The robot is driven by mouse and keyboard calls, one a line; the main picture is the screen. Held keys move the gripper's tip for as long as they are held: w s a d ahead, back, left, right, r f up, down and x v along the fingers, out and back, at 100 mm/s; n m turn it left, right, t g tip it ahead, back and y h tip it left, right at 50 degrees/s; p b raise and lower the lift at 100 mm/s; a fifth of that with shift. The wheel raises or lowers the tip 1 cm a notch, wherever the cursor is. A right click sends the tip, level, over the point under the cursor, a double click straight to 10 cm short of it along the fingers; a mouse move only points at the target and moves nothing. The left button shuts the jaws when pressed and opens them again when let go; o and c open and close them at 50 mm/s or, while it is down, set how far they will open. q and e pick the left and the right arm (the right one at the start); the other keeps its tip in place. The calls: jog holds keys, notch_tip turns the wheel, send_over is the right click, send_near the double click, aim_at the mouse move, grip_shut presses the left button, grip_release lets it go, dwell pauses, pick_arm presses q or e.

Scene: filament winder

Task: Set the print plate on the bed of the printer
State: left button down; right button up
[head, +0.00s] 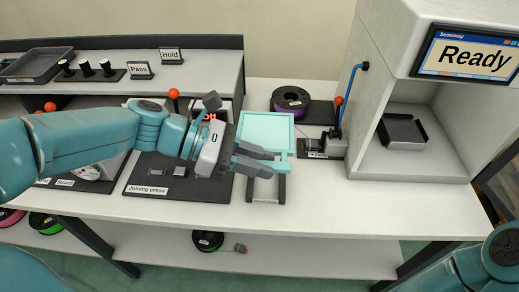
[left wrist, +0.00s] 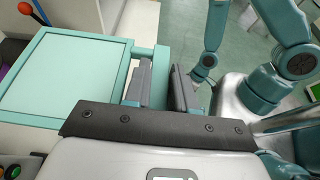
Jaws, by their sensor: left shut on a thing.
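The print plate (head: 266,128) is a mint-green square with a teal rim and a handle tab at its near right side. It lies roughly flat over a small grey stand (head: 282,188) on the table; I cannot tell whether it touches the stand. My left gripper (head: 262,164) is shut on the tab. In the left wrist view, the plate (left wrist: 65,75) extends left from the fingers (left wrist: 160,85). The printer (head: 432,25) stands at the right, its screen reading "Ready". Its dark bed (head: 403,132) is in the open chamber.
The dark joining press base (head: 175,180) lies under my left arm. The white table (head: 340,205) is clear in front of the printer.

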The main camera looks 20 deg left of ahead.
pick_arm(q)
jog(key=s+d+r+p, duration=0.1)
jog(key=s+d, duration=0.1)
jog(key=s, duration=0.7)
jog(key=shift+d+r, duration=0.2)
jog(key=shift+d, duration=0.1)
jog(key=shift+w, duration=0.15)
